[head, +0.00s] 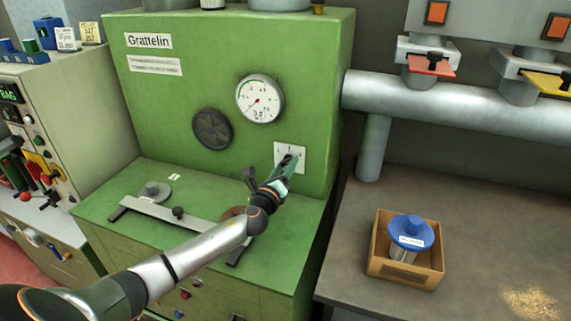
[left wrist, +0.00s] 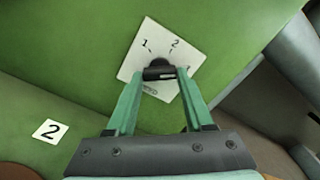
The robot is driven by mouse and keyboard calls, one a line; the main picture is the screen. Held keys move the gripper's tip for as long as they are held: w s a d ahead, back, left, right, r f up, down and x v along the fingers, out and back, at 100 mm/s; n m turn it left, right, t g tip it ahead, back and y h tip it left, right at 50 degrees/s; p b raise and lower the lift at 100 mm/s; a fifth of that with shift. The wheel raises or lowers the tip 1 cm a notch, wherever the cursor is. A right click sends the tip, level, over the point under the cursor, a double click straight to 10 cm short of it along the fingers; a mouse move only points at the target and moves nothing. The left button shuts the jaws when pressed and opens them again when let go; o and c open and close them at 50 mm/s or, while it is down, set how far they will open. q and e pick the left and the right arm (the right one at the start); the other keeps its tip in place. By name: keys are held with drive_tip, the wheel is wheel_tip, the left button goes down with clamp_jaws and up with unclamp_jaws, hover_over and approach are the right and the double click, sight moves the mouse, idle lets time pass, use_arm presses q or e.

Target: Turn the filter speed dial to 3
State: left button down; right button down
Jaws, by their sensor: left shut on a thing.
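The filter speed dial is a small black knob (left wrist: 160,64) on a white plate (left wrist: 137,60). The plate also shows in the head view (head: 301,152) on the green machine's front, below and right of the gauge. In the left wrist view the numbers 1 and 2 are readable, and a third mark at the right is partly hidden by a finger. My left gripper (left wrist: 160,75) is shut on the knob, one green finger on each side. It also shows in the head view (head: 287,163), covering most of the knob. I cannot tell which number the knob points at. My right gripper is not in view.
The green machine (head: 180,95) carries a round gauge (head: 260,98) and a dark round disc (head: 212,129). A metal bar (head: 178,214) lies on its ledge. On the right, a cardboard box (head: 400,272) holds a blue-topped item (head: 411,232), below a grey pipe (head: 440,100).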

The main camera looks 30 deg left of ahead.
use_arm(q)
drive_tip(key=shift+m, duration=0.6)
drive_tip(key=shift+c, duration=1.4)
unclamp_jaws()
drive_tip(key=shift+s, duration=0.1)
drive_tip(key=v, duration=1.2)
drive_tip(key=shift+s+f, duration=0.1)
drive_tip(key=shift+s, duration=0.1)
